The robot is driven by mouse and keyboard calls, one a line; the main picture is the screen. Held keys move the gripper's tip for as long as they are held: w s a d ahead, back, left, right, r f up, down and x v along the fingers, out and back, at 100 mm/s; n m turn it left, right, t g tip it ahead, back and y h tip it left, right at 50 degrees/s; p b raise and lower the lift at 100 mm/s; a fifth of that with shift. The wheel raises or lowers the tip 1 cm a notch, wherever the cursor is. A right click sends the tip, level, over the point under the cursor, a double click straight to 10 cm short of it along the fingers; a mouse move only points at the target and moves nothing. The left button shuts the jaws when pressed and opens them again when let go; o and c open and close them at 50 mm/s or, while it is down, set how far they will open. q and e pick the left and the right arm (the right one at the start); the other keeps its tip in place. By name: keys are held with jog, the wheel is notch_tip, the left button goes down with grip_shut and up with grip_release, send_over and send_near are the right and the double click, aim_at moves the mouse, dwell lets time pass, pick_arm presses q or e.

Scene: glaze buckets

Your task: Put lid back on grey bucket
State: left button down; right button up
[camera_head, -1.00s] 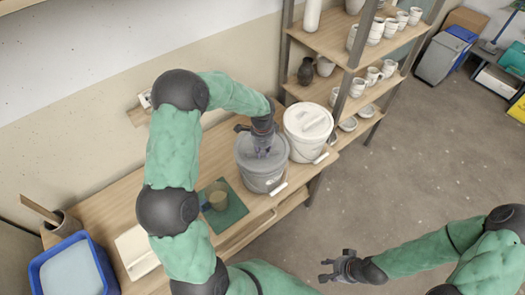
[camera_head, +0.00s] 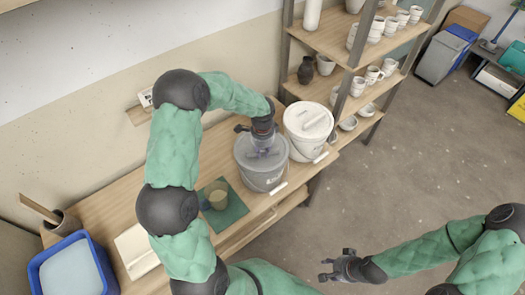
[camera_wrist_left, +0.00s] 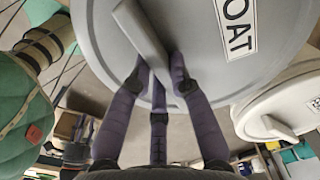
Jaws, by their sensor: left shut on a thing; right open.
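The grey bucket (camera_head: 264,181) stands on the wooden bench with its grey lid (camera_head: 246,153) at its top. I cannot tell whether the lid is fully seated all round. My left gripper (camera_head: 262,146) is over the lid, pointing down, shut on the lid's bar handle. In the left wrist view the fingers (camera_wrist_left: 160,78) close around the handle (camera_wrist_left: 143,35), and the lid (camera_wrist_left: 195,35) carries a label ending in "OAT". My right gripper (camera_head: 328,270) is open and empty, low over the floor, away from the bench.
A white lidded bucket (camera_head: 307,119) stands close to the right of the grey one. A mug (camera_head: 217,196) on a green mat (camera_head: 235,211) is in front and left. Pottery shelves (camera_head: 325,38) are behind right; a blue tub (camera_head: 105,265) is at lower left.

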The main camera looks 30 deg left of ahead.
pick_arm(q)
jog(key=c, duration=1.1)
grip_release()
jog(key=shift+o, duration=0.4)
jog(key=o, duration=0.4)
jog(key=shift+r+p, duration=2.6)
jog(key=shift+r, duration=0.9)
grip_shut()
